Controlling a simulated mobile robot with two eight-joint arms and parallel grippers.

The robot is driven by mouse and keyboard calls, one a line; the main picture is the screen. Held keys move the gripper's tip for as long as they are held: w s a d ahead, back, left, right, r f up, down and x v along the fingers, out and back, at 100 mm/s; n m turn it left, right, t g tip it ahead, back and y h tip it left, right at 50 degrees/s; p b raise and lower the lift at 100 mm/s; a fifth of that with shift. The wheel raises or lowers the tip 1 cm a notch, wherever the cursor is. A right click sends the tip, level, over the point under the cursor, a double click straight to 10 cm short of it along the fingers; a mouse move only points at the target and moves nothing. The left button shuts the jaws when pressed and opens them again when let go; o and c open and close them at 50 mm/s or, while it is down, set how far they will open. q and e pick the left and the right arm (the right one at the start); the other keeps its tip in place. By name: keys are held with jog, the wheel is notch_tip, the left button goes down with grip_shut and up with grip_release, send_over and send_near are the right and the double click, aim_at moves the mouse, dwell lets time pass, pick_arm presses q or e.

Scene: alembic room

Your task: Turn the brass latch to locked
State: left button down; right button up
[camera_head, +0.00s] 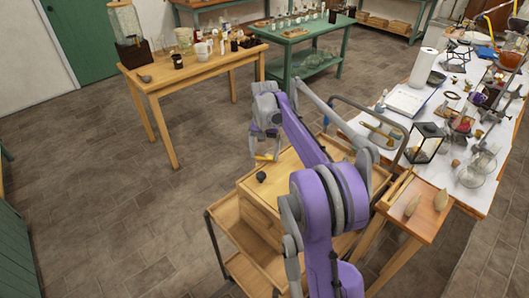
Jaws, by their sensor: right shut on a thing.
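My right arm reaches over a wooden box (255,212) on a wooden cart. My right gripper (264,155) points down at the box's far left edge and is shut on a small yellow piece, the brass latch (266,157). The fingers hide part of the latch, and its exact angle is too small to tell. A round black knob (261,176) sits on the box nearer to me. My left gripper is not in view.
The cart (222,220) has a lower shelf and a dark handle rail. A cluttered white-topped bench (395,130) with a lantern (425,142) stands close on the right. A wooden table (190,72) and a green table (290,38) stand behind. The floor at left is clear.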

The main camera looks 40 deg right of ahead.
aim_at(264, 156)
jog(key=m, duration=0.6)
jog(key=shift+m, duration=0.3)
dwell(0.5)
jog(key=o, duration=1.1)
notch_tip(264, 156, up, 11)
jog(key=shift+f+p, duration=0.1)
jog(key=shift+p, duration=0.3)
jog(key=s+a+f+n+t, duration=0.25)
jog(key=s+a+n, duration=0.65)
jog(key=a, duration=0.7)
jog(key=s+a+f+n+t, duration=0.1)
jog(key=s+a+f+n, duration=0.1)
jog(key=s, duration=0.3)
jog(key=s+a+f+n+t, duration=0.1)
jog(key=s+a+f+n, duration=0.2)
jog(key=s+a+f, duration=0.1)
jog(key=s+a+f+n+t, duration=0.1)
jog(key=s+a+f+n, duration=0.1)
jog(key=s+f, duration=0.3)
jog(key=shift+s+a, duration=0.4)
jog(key=shift+s, duration=0.4)
